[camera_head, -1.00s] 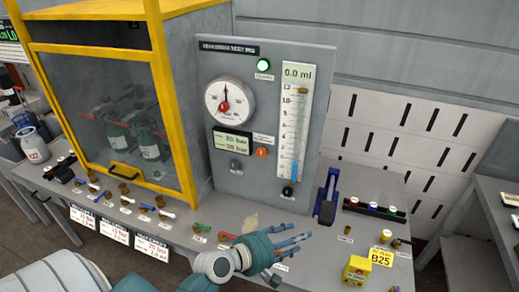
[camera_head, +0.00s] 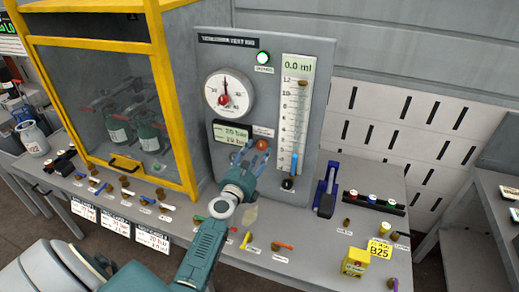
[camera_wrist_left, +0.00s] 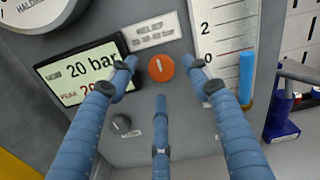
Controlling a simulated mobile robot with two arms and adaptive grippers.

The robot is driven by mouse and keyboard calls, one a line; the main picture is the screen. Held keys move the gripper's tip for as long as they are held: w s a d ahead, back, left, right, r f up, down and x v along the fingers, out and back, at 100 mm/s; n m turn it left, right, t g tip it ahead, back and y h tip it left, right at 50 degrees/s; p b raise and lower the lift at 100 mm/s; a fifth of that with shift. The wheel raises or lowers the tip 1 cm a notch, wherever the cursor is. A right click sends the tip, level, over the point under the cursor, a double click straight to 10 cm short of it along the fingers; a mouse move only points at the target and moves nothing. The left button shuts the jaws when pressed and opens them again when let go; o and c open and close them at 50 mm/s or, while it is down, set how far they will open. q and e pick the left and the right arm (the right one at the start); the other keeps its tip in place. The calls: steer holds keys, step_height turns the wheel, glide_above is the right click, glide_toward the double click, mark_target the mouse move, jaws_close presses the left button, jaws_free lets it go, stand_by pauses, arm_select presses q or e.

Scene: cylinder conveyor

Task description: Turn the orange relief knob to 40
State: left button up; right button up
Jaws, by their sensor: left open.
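The orange relief knob (camera_head: 262,145) is on the grey test panel (camera_head: 212,62), right of the display (camera_head: 231,133). In the left wrist view the round orange knob (camera_wrist_left: 161,68) shows a pale pointer line, nearly upright with a slight tilt. My left gripper (camera_head: 252,156) is open just in front of the panel at the knob. In the wrist view its blue fingers (camera_wrist_left: 163,85) spread left, right and below the knob, with a gap around it. The display (camera_wrist_left: 83,72) reads 20 bar on top; its lower line is partly hidden by a finger. My right gripper is not in view.
A round gauge (camera_head: 228,95) sits above the display, and a measuring tube (camera_head: 295,120) stands right of the knob. A dark knob (camera_wrist_left: 121,124) is below the display. A yellow-framed cabinet (camera_head: 185,120) is at left. Valves and a yellow block (camera_head: 355,262) are on the bench.

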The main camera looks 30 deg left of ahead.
mark_target(261, 146)
arm_select(q)
steer(key=shift+x, duration=1.65)
steer(key=shift+r, duration=0.1)
steer(key=c, duration=1.2)
